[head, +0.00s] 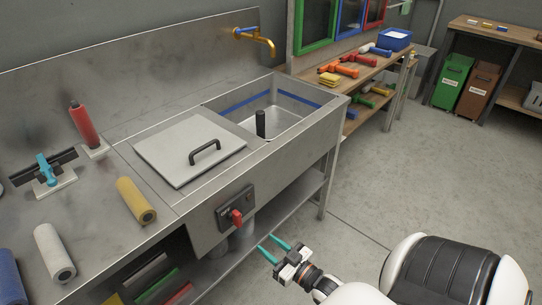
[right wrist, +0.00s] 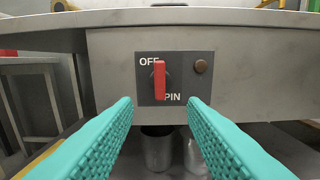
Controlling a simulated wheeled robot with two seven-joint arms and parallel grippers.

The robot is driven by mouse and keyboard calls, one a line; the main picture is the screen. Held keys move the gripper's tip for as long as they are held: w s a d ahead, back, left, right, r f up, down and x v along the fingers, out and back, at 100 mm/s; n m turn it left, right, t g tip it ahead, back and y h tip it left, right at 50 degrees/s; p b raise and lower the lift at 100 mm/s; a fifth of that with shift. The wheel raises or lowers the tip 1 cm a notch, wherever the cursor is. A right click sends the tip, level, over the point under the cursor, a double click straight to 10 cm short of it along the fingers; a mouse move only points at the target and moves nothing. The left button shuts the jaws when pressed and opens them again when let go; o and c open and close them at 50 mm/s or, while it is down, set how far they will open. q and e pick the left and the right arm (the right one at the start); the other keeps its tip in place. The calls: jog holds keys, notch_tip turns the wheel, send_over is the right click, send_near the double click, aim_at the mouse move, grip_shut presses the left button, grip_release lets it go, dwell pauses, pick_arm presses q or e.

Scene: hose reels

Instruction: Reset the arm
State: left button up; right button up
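My right gripper (head: 265,242) is in front of the steel sink unit, below and to the right of the dark switch plate (head: 222,212). Its teal fingers are spread apart and nothing is between them. In the right wrist view the fingers (right wrist: 160,110) stand either side of the plate, with the red knob (right wrist: 160,80) between them and apart from both. The knob points up and down, between OFF above and a partly covered word ending in "PIN" below. The knob also shows in the head view (head: 237,218). My left gripper is not in view.
A lid with a black handle (head: 190,150) covers part of the sink unit; an open basin (head: 285,120) is beside it. Rollers, one yellow (head: 136,201), lie on the left counter. A lower shelf (head: 290,225) runs under the unit. The floor (head: 430,150) at right is clear.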

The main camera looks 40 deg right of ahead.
dwell(0.3)
jog(key=s+a+f+g, duration=0.1)
jog(key=s+f+g, duration=0.25)
jog(key=f, duration=0.45)
jog(key=s+a+f+g+h, duration=0.1)
jog(key=s+f+g, duration=0.2)
jog(key=s+f, duration=0.35)
jog(key=s+a+f+g, duration=0.2)
jog(key=f+g, duration=0.1)
jog(key=f, duration=0.7)
jog(key=s+a+f+g, duration=0.2)
jog(key=s+f, duration=0.1)
jog(key=s, duration=0.3)
jog(key=s+a+f+n+g+p, duration=0.1)
jog(key=s+a+f+g, duration=0.1)
jog(key=s, duration=0.5)
jog(key=s+a+f+g, duration=0.2)
jog(key=s+f+g, duration=0.1)
jog(key=s+f, duration=0.2)
jog(key=shift+s+f+n, duration=0.25)
jog(key=shift+s+n, duration=0.05)
jog(key=shift+s, duration=0.85)
jog(key=shift+g, duration=0.25)
jog(key=shift+c, duration=0.5)
